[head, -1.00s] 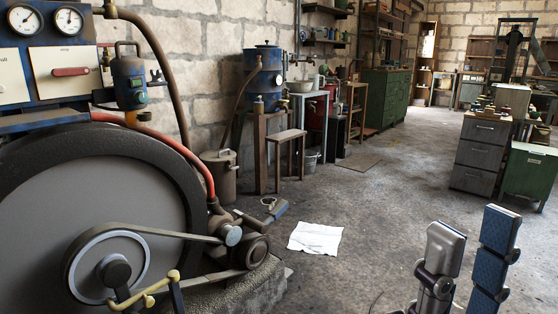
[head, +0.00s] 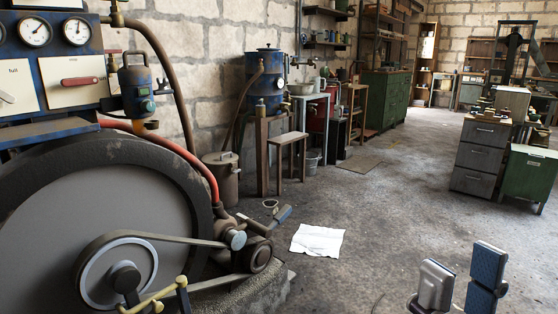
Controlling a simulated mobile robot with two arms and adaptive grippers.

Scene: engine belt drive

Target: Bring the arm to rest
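My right gripper (head: 462,273) shows at the bottom right edge of the head view, pointing up. Its two fingers stand apart with floor visible between them, and nothing is held. One finger is grey with a smooth back; the other shows a blue textured pad. The rest of the arm is cut off by the lower edge. My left gripper is not in view. The engine's large flywheel (head: 100,215) fills the lower left. A belt (head: 185,239) runs from its pulley (head: 120,275) to a small pulley (head: 262,254). The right gripper is well clear of these.
A yellow-handled lever (head: 160,296) stands in front of the belt pulley. A white sheet (head: 317,240) lies on the floor between engine and gripper. A grey drawer cabinet (head: 480,157) and a green cabinet (head: 528,174) stand behind the gripper. The floor around it is clear.

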